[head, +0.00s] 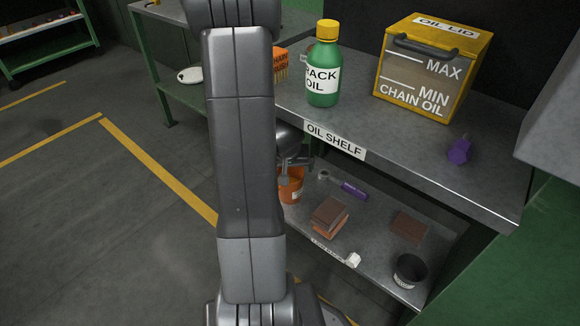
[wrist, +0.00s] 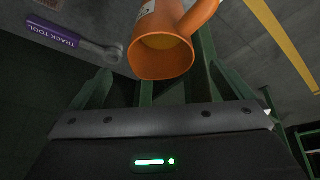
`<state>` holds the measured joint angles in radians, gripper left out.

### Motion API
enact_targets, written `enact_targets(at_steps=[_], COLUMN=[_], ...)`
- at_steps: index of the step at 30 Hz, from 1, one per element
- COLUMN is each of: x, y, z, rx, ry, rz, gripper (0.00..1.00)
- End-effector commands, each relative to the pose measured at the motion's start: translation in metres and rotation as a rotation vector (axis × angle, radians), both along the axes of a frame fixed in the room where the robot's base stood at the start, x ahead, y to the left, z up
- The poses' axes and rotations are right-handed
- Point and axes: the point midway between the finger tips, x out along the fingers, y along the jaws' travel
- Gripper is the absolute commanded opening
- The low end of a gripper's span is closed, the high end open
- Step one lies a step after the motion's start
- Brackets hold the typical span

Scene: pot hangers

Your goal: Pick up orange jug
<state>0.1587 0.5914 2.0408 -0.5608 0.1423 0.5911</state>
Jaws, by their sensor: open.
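The orange jug (head: 291,190) stands on the lower shelf in the head view, at its left end, partly hidden by my arm and gripper. In the wrist view the jug (wrist: 163,62) is at top centre, with its open mouth towards the camera and its handle on the right. My gripper (head: 296,165) is just above the jug in the head view, largely hidden behind my arm. In the wrist view my gripper (wrist: 162,78) is open, with the jug in line with the gap between its fingers. I see no clear grip on the jug.
The upper oil shelf (head: 430,165) overhangs the lower shelf, bearing a green oil bottle (head: 323,85), a yellow chain oil box (head: 425,75) and a purple item (head: 459,150). A purple track tool (head: 353,190), brown blocks (head: 330,213) and a dark cup (head: 410,270) lie below.

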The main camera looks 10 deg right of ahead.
Motion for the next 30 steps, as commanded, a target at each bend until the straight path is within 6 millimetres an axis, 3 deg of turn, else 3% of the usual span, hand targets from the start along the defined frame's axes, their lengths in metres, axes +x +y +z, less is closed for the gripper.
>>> enact_targets(at_steps=[21, 30], x=[0.020, 0.022], y=[-0.007, -0.008], z=[-0.070, -0.072], rx=[0.001, 0.002], ry=[0.000, -0.002], rz=[-0.001, -0.001], gripper=[1.00, 1.00])
